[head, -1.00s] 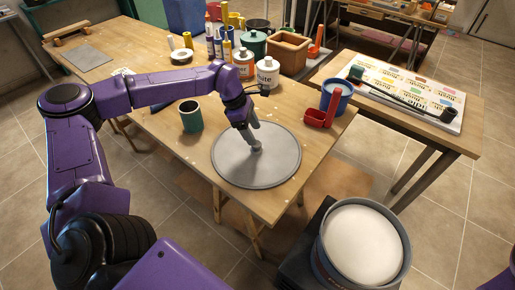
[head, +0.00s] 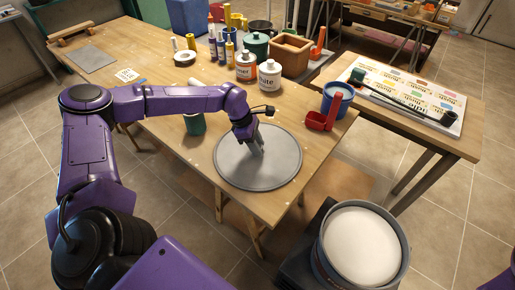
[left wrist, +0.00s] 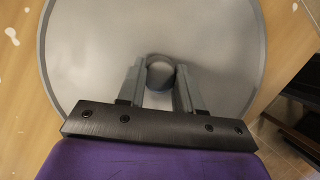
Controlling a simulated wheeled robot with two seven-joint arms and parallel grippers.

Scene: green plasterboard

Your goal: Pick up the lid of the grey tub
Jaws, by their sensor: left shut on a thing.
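The lid (head: 282,168) is a flat grey disc with a small round knob, lying on the near end of the wooden table. My left gripper (head: 257,151) points down at its middle and is shut on the knob. In the left wrist view the two fingers stand on either side of the knob (left wrist: 160,72), and the lid (left wrist: 95,60) fills most of the picture. The lid looks flat on the table. The grey tub (head: 318,248), full of white stuff, stands open on a dark stand at the lower right. My right gripper is not in view.
A green cup (head: 195,124) stands behind my left forearm. A red scoop (head: 322,118) and a blue pot (head: 340,93) stand right of the lid. White bottles (head: 269,74) and a brown box (head: 291,54) are farther back. A side table (head: 455,143) is at the right.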

